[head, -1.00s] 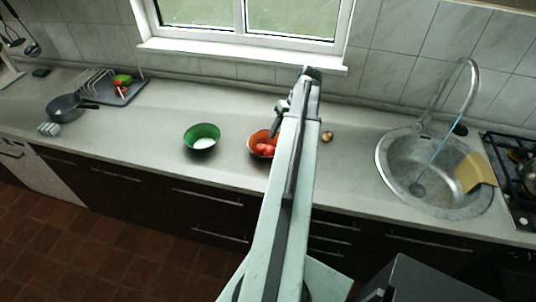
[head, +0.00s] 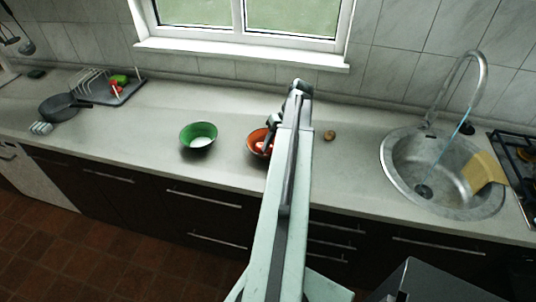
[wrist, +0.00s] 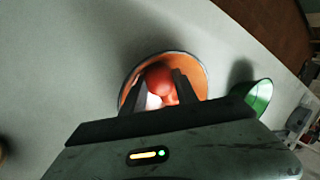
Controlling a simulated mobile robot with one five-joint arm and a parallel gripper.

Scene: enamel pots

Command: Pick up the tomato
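A red tomato (wrist: 158,78) lies in an orange bowl (wrist: 196,66) with a pale rim. More red shows just below it, and a white patch beside that; I cannot tell whether these are separate things. The bowl (head: 252,146) also stands on the counter in the head view, partly hidden by my arm, with red (head: 262,147) inside. My gripper (wrist: 160,80) is open over the bowl, its two dark fingers apart with the tomato showing between them. In the head view my gripper (head: 270,132) is at the bowl's right side; contact with the tomato cannot be told.
A small brown round thing (head: 329,135) lies to the right. The sink (head: 408,165) is further right. A pan (head: 62,106) and dish rack (head: 100,86) are far left. The counter between is clear.

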